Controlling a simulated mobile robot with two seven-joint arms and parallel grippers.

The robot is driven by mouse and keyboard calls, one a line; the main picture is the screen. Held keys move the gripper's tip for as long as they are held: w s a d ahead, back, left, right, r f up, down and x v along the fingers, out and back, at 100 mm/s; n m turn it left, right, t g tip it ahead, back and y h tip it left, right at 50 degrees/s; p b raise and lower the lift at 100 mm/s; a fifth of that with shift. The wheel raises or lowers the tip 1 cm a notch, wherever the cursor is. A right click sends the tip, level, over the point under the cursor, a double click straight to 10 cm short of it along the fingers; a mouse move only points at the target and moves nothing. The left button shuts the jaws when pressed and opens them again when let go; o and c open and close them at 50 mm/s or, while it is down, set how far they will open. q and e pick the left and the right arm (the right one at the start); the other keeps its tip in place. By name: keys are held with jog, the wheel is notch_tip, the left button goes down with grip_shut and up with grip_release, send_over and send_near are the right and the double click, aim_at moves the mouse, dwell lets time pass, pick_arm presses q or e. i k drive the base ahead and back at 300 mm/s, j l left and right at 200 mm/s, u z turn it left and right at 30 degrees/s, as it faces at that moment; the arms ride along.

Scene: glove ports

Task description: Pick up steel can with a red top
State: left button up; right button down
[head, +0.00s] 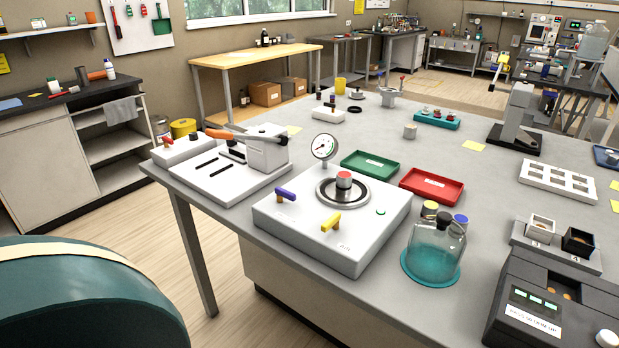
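The steel can with a red top (344,181) stands upright on the round dark plate with a metal ring (326,195) on top of a white box-shaped device (300,228). The device sits near the front edge of the grey table. A purple handle (286,194) and a yellow handle (331,222) stand on the device, in front of the can. A round dial gauge (324,147) rises behind the can, a little to the left. Neither of my grippers is in view.
A glass bell jar on a teal base (420,270) stands right of the device. Green (369,159) and red (442,178) trays lie behind it. A white lever press (222,175) is at left, a black instrument (520,270) at front right. The table's centre has free room.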

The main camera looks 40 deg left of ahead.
aim_at(343, 179)
jog(key=u, duration=1)
jog(key=z, duration=0.15)
